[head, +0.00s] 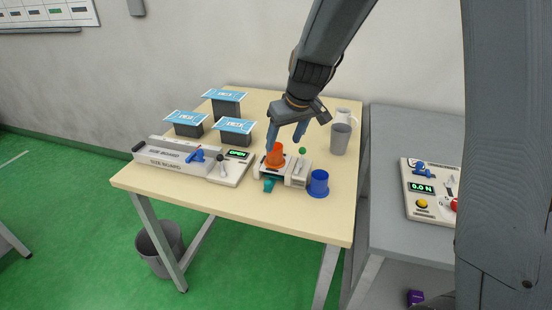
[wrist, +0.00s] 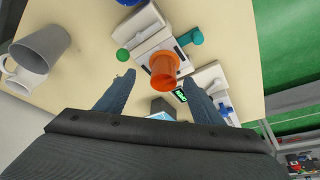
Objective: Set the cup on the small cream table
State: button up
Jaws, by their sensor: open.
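An orange cup (head: 275,156) sits on a small white fixture (head: 297,171) on the cream-topped table (head: 225,195); it also shows in the wrist view (wrist: 164,70). A blue cup (head: 318,183) stands on the table just right of the fixture. A grey cup (head: 340,139) and a white mug (head: 344,117) stand toward the back right; both show at the left of the wrist view. My gripper (head: 287,132) is open, its fingers pointing down close above and behind the orange cup. In the wrist view, the cup appears between and beyond the fingertips. Nothing is held.
Blue-topped dark blocks (head: 234,127) stand at the table's back left. A long white device (head: 172,155) and a panel with a green display (head: 236,155) lie left of the fixture. A grey table (head: 400,133) with a control box (head: 430,190) is at right. The table's front strip is clear.

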aim_at(276, 152)
jog(key=shift+w+a+r+p+x, duration=0.15)
jog(key=shift+p+x, duration=0.2)
jog(key=shift+x, duration=0.95)
jog(key=shift+w+a+p+x, duration=0.15)
jog(key=shift+p+x, duration=0.25)
jog(key=shift+x, duration=0.85)
jog(key=shift+w+a+r+p+x, duration=0.15)
jog(key=shift+p+x, duration=0.2)
jog(key=shift+x, duration=0.95)
jog(key=shift+f, duration=0.1)
